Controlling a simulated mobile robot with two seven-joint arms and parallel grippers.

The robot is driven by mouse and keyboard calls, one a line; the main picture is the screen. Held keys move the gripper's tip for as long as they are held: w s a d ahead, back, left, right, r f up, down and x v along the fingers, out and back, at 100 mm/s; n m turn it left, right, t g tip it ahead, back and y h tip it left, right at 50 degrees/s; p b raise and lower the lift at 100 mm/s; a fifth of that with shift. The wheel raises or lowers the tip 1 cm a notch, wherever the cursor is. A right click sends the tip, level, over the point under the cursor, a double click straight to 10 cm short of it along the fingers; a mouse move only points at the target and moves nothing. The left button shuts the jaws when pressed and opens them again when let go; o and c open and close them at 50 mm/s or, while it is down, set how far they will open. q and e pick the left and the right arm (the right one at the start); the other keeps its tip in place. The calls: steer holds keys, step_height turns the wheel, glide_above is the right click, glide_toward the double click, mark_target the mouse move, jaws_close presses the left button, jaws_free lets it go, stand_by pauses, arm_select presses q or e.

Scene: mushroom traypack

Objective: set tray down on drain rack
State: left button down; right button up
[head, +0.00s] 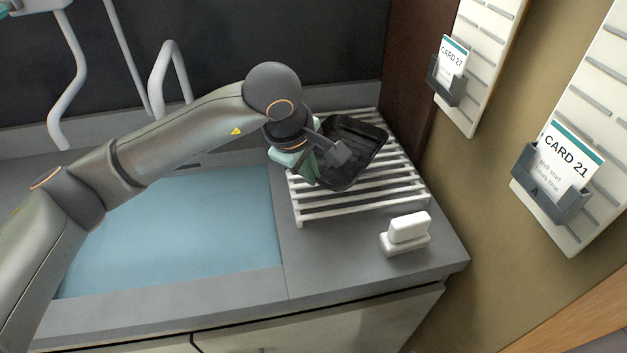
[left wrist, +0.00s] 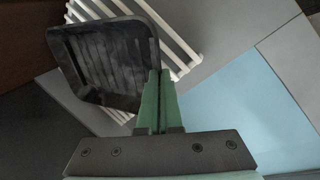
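A black, empty tray (head: 352,155) is over the white slatted drain rack (head: 352,207). My left gripper (head: 322,158) is shut on the tray's left rim. In the left wrist view the green fingers (left wrist: 159,85) lie close together on the rim of the tray (left wrist: 105,62), and slats of the rack (left wrist: 188,45) show past it. The tray looks slightly tilted; I cannot tell whether it touches the slats. The gripper hides part of the tray's left side. My right gripper is in neither view.
A blue sink basin (head: 190,230) lies left of the rack. A small white block on a base (head: 406,233) stands on the grey counter in front of the rack. Card 27 (head: 453,55) and Card 21 (head: 563,160) sit in holders on the right wall. A faucet (head: 170,75) stands behind.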

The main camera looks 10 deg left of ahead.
arm_select(q)
steer(key=w+f, duration=0.2)
steer(key=f, duration=0.1)
steer(key=shift+w, duration=0.2)
steer(key=shift+f+p, duration=0.4)
steer(key=shift+f, duration=1.1)
steer(key=shift+f+b, duration=0.2)
steer(key=shift+b, duration=0.1)
steer(key=c, duration=1.1)
jaws_free()
steer(key=shift+r+p, duration=0.4)
steer(key=v, duration=1.1)
steer(key=shift+r+b, duration=0.3)
steer(key=shift+s, duration=0.1)
